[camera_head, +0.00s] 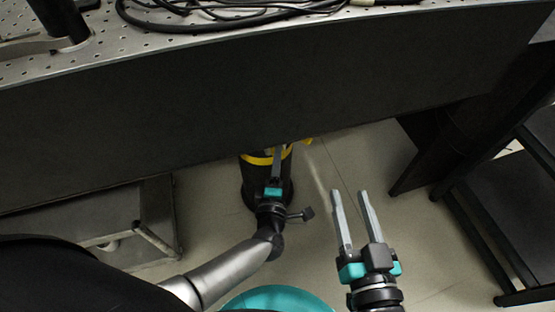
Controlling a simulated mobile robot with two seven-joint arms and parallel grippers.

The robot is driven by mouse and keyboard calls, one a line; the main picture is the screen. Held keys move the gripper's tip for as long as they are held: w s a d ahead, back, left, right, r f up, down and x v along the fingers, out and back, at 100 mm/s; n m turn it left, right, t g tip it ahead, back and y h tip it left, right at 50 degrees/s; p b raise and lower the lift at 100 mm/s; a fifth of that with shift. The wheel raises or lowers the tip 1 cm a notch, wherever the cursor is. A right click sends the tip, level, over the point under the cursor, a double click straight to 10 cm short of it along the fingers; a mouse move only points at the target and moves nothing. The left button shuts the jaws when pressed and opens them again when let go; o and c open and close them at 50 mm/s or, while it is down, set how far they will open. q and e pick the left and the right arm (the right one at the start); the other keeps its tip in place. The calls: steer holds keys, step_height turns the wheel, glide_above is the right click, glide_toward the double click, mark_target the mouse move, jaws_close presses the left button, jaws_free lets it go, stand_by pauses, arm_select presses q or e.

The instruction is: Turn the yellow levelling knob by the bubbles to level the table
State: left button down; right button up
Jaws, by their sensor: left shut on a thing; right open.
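The yellow levelling knob (256,160) shows as a yellow rim around the top of a black table leg (253,185), just under the table's front edge. A further yellow piece (307,141) sticks out to its right; I cannot tell whether it is part of the same knob. My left gripper (278,155) reaches up in front of the leg and is shut on the knob, its fingers covering part of it. My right gripper (352,191) is open and empty, apart from the knob, over the floor to the right. No bubble level can be made out.
The perforated optical table (235,24) has a deep dark front side (270,95) above the grippers. Black cables (190,20) lie on top. A grey box-like frame (110,225) stands lower left, a dark shelf stand (510,200) right. Floor between is clear.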

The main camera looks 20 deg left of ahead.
arm_select(q)
steer(key=shift+f+n+t, duration=0.15)
steer(key=shift+n+t, duration=0.55)
steer(key=shift+n, duration=1.1)
arm_select(e)
steer(key=shift+s+r, duration=0.15)
arm_select(q)
steer(key=shift+y, duration=0.3)
steer(key=shift+c, duration=2.4)
jaws_free()
